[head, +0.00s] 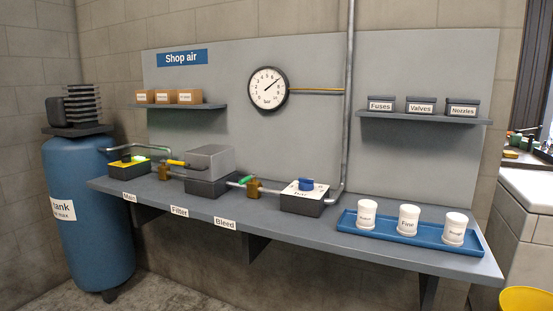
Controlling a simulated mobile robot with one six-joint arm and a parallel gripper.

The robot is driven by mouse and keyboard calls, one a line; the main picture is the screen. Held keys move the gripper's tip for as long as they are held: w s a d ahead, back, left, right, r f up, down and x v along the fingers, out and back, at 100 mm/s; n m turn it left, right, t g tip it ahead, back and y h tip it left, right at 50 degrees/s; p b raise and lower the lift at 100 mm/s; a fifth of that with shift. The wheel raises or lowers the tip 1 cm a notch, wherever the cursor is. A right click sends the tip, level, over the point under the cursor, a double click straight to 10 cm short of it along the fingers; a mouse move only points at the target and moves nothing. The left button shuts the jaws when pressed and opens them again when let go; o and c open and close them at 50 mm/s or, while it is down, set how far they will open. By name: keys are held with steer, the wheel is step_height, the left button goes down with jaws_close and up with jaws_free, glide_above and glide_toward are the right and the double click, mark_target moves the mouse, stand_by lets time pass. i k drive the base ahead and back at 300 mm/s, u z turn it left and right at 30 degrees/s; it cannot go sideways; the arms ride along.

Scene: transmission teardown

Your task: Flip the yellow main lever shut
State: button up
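The yellow main lever (177,163) sits on a small brass valve body (163,172) on the bench, left of the grey filter box. It reaches from the valve towards that box and seems to lie along the pipe. The "Main" label (130,196) is on the bench's front edge, to the left. My gripper is not in view, and nothing touches the lever.
The grey filter box (209,162) stands right of the lever; a yellow-topped box (128,164) with a green light stands left. A green lever (245,180) sits on another brass valve. The gauge (268,88) needle points up and right. A blue tray (390,230) holds white jars.

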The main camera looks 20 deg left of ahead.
mark_target(168, 161)
steer(key=u, duration=2.2)
steer(key=i, duration=1.4)
steer(key=z, duration=0.8)
steer(key=k, duration=0.6)
steer(key=u, duration=0.35)
steer(key=i, duration=0.85)
steer(key=u, duration=0.25)
